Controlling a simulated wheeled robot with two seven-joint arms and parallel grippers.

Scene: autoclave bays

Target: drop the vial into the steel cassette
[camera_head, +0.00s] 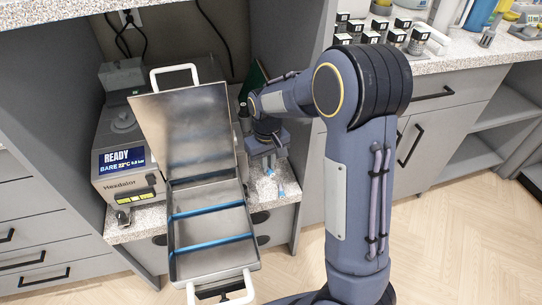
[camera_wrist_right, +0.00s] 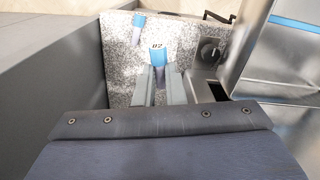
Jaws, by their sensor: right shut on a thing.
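The steel cassette (camera_head: 212,227) is open in the head view, with its lid (camera_head: 185,130) raised at the back. Blue strips cross its tray, and I see no vial in it. My right gripper (camera_head: 268,163) is just right of the cassette, above the counter. It is shut on a blue-topped vial (camera_head: 269,172); the wrist view shows this vial (camera_wrist_right: 158,56), marked 02, between the fingers (camera_wrist_right: 159,80). Whether it touches the counter is unclear. Another blue-topped vial (camera_head: 281,193) is on the counter nearby, also in the wrist view (camera_wrist_right: 138,28). My left gripper is not visible.
A device (camera_head: 125,155) with a READY display stands left of the cassette. Grey bay walls (camera_head: 275,60) flank the space. The speckled counter (camera_head: 285,225) has little free room right of the cassette. Several black-topped items (camera_head: 385,30) stand on the back-right worktop.

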